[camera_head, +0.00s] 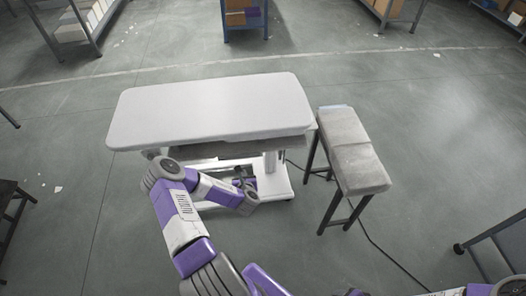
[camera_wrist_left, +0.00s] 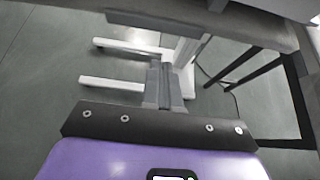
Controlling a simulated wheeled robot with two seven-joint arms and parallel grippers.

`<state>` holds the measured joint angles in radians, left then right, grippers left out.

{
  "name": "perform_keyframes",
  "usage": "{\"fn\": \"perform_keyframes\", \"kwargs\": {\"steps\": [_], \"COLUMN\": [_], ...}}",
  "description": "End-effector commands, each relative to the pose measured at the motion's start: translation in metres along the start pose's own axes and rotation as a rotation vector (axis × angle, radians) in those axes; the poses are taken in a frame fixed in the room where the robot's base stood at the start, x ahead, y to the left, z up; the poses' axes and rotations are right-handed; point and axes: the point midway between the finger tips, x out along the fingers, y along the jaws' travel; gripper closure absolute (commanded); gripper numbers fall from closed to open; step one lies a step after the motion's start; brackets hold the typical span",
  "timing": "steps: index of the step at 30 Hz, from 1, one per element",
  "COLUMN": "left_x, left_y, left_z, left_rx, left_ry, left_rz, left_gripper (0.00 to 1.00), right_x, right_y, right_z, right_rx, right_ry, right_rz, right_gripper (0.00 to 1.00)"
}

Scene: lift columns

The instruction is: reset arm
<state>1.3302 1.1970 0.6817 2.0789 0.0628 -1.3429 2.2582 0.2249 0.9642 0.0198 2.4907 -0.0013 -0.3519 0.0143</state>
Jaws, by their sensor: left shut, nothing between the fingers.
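My left gripper (camera_head: 241,173) is at the front edge of the white lift table (camera_head: 215,105), low and near its underside. In the left wrist view, my left gripper (camera_wrist_left: 165,72) shows its grey fingers together with nothing between them. The table's dark underside (camera_wrist_left: 150,25) and its white legs and feet (camera_wrist_left: 125,83) lie beyond the fingers. My right gripper is not in view; only part of what seems to be my right arm shows at the bottom edge of the head view.
A grey padded bench (camera_head: 352,155) stands close to the right of the table. A dark cable (camera_head: 378,248) runs over the floor. Shelving with boxes (camera_head: 243,15) stands at the back. A wheeled cart (camera_head: 497,250) is at lower right. The tabletop is bare.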

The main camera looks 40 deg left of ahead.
Motion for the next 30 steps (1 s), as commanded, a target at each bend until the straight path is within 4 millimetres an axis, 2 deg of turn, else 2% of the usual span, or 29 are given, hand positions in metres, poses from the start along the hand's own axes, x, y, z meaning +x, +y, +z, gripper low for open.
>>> {"fn": "perform_keyframes", "kwargs": {"steps": [8, 11, 14, 18, 21, 25, 30], "left_x": [-0.002, -0.009, -0.028, -0.072, -0.111, -0.162, -0.227], "left_y": [-0.004, -0.027, -0.069, -0.132, -0.162, -0.184, -0.185], "left_z": [-0.001, -0.008, -0.025, -0.062, -0.091, -0.126, -0.165], "left_rx": [0.019, 0.132, 0.374, 0.842, 1.182, 1.609, 2.123], "left_ry": [0.004, 0.026, 0.056, 0.061, 0.019, -0.09, -0.33], "left_rz": [-0.012, -0.081, -0.222, -0.493, -0.694, -0.953, -1.295], "left_gripper": [1.0, 1.0, 1.0, 1.0, 1.0, 1.0, 1.0], "right_x": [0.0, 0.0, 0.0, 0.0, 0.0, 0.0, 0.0], "right_y": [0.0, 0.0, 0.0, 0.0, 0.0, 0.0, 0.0], "right_z": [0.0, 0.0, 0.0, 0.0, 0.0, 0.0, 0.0], "right_rx": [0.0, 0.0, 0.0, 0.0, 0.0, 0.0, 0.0], "right_ry": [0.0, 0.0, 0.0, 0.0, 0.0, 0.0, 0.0], "right_rz": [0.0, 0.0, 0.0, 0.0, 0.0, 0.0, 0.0], "right_gripper": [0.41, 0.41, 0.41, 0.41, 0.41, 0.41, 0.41]}}
